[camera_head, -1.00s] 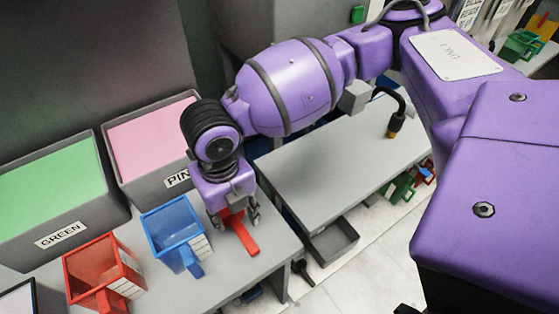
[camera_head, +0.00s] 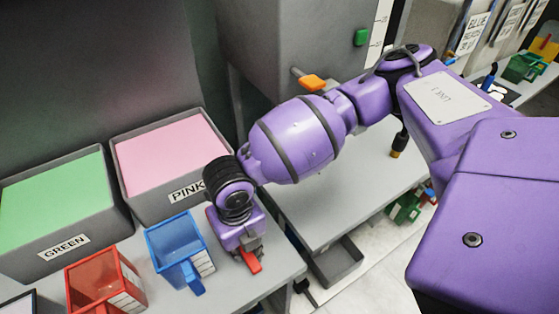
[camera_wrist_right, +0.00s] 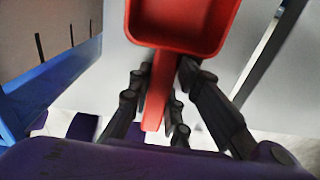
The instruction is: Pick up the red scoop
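The red scoop (camera_wrist_right: 183,22) shows in the right wrist view, with its square bowl at the top and its handle running down between my fingers. In the head view only the red handle end (camera_head: 252,262) sticks out below my right gripper (camera_head: 250,246), over the grey table; the bowl is hidden by the gripper. In the right wrist view, the fingers of my right gripper (camera_wrist_right: 165,73) converge on both sides of the handle, close under the bowl, and look shut on it. I cannot tell whether the scoop touches the table. My left gripper is out of view.
A blue scoop (camera_head: 172,240) and another red container with a handle (camera_head: 98,278) stand left of my gripper. Behind them are the GREEN bin (camera_head: 70,244) and the PINK bin (camera_head: 160,208).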

